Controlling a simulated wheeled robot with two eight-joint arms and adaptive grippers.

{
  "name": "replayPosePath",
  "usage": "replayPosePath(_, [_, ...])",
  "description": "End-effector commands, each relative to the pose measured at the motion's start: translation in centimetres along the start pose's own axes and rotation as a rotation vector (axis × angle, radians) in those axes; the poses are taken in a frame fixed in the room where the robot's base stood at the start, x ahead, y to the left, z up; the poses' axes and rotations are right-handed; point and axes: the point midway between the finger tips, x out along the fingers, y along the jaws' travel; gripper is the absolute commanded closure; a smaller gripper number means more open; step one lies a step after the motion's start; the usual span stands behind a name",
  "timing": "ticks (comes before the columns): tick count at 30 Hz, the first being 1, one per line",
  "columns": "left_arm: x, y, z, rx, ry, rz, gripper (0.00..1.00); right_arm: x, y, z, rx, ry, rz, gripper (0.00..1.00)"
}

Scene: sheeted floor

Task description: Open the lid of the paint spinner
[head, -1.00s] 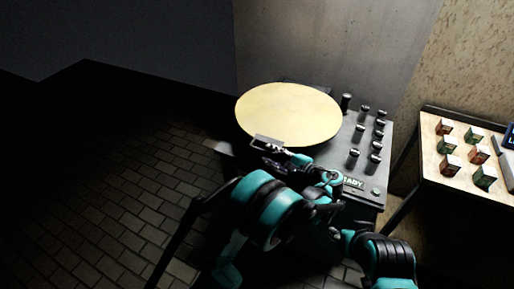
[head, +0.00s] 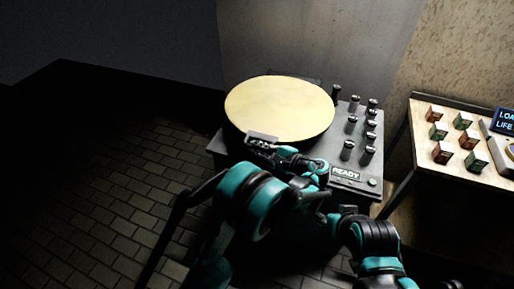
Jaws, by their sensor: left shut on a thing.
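The paint spinner (head: 346,186) is a dark box-shaped machine with a round, pale yellow lid (head: 280,107) on top. The lid looks flat and closed over the machine. A small grey handle (head: 262,137) stands at the lid's front edge. My left gripper (head: 264,145) is at this handle and shut on it; its fingers are small and dark here, partly merged with the handle. A READY label (head: 346,173) shows on the spinner's front right. My right arm shows at the lower right, but its gripper cannot be made out.
Several dark cylinders (head: 351,124) stand on the spinner's top, right of the lid. A side table (head: 421,113) at the right holds several small red and green boxes (head: 440,151) and a blue-screened sign (head: 504,120). A wall is close behind. The brick-patterned floor (head: 130,195) at left is clear.

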Motion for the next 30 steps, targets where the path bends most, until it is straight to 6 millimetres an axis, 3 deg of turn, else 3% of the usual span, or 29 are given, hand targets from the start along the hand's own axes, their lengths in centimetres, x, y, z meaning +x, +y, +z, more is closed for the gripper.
replayPosePath(8, [-1.0,-4.7,2.6,0.078,-0.001,0.031,1.00,-3.0,0.0,-2.1,0.000,0.000,0.000,0.60])
replayPosePath(18, [-2.8,-16.0,6.9,0.284,-0.001,0.117,1.00,-9.2,0.0,-6.6,0.000,0.000,0.000,0.60])
replayPosePath(24, [-3.2,-22.5,8.1,0.405,-0.003,0.168,1.00,-12.3,0.0,-8.8,0.000,0.000,0.000,0.60])
replayPosePath(30, [-3.4,-27.4,8.4,0.457,-0.003,0.188,1.00,-14.4,0.0,-10.3,0.000,0.000,0.000,0.60])
